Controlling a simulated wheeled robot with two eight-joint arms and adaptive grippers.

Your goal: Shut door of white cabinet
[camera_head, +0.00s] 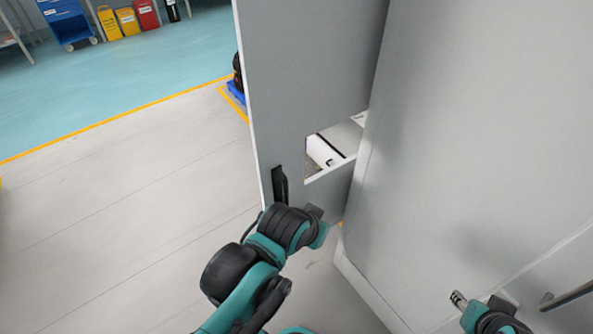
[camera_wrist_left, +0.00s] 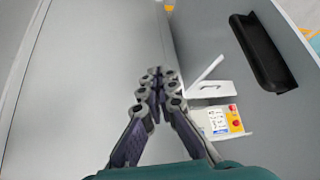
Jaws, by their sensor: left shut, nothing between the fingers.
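The cabinet door (camera_head: 310,70) is a light grey panel standing open at an angle to the large cabinet side (camera_head: 470,130). A black handle (camera_head: 280,186) sits near its lower left edge and shows in the left wrist view (camera_wrist_left: 262,50). My left gripper (camera_wrist_left: 158,78) is shut and empty, pointing into the space between the door and a large grey panel (camera_wrist_left: 90,70). In the head view its fingers are mostly hidden behind my left wrist, near the door's lower edge. I cannot tell whether it touches the door. My right gripper (camera_head: 459,300) shows only partly at lower right, by the cabinet side.
A white box with a red button (camera_wrist_left: 220,120) is in the left wrist view. A dark bar handle (camera_head: 568,296) is at lower right. Open floor (camera_head: 120,200) lies left.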

